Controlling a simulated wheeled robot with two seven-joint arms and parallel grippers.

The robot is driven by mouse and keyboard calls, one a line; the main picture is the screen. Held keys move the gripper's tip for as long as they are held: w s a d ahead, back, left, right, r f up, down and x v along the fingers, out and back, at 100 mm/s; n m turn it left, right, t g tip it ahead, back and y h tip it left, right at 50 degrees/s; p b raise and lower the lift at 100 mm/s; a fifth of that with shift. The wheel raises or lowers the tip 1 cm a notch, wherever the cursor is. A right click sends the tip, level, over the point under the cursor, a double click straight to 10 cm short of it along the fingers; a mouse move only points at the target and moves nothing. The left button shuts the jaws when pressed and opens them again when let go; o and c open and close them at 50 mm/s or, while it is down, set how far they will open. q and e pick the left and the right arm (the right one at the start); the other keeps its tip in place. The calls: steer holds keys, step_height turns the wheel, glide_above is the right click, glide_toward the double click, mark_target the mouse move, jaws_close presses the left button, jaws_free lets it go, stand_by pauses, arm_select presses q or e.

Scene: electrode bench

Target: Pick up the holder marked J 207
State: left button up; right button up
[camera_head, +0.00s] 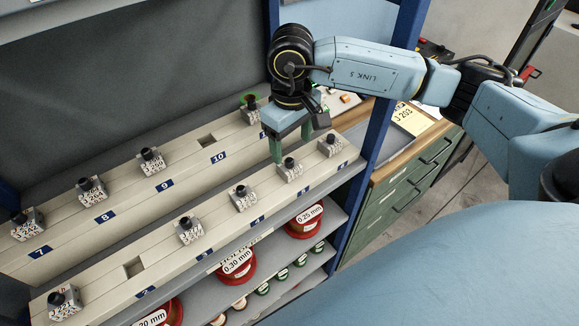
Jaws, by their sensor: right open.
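Several small grey block holders with black knobs sit in two cream slotted rails on the shelf. Their J numbers are too small to read surely, so I cannot tell which is J 207. In the front rail, one holder (290,170) is just below my right gripper (291,146), with another holder (330,146) to its right and one (243,198) to its left. My right gripper points down, open and empty, its greenish fingers apart above the front rail. Whether a finger touches the holder below is unclear. My left gripper is not in view.
The back rail (120,228) holds more holders and has an empty slot (207,140); the front rail has an empty slot (134,267). Red spools (304,222) stand on the shelf below. A blue post (372,150) and a green drawer cabinet (410,185) stand to the right.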

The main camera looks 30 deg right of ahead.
mark_target(289, 159)
steer(key=shift+s+a+f+p, duration=0.15)
steer(key=shift+f+p, duration=0.35)
steer(key=shift+f, duration=1)
steer(key=shift+w+a+f+p, duration=0.15)
steer(key=shift+f+p, duration=0.35)
steer(key=shift+f, duration=0.95)
jaws_close()
steer(key=shift+r, duration=0.1)
step_height(289, 159, up, 9)
steer(key=shift+f+b, duration=0.1)
steer(key=shift+b, duration=1)
steer(key=shift+r, duration=0.6)
steer(key=shift+s, duration=0.1)
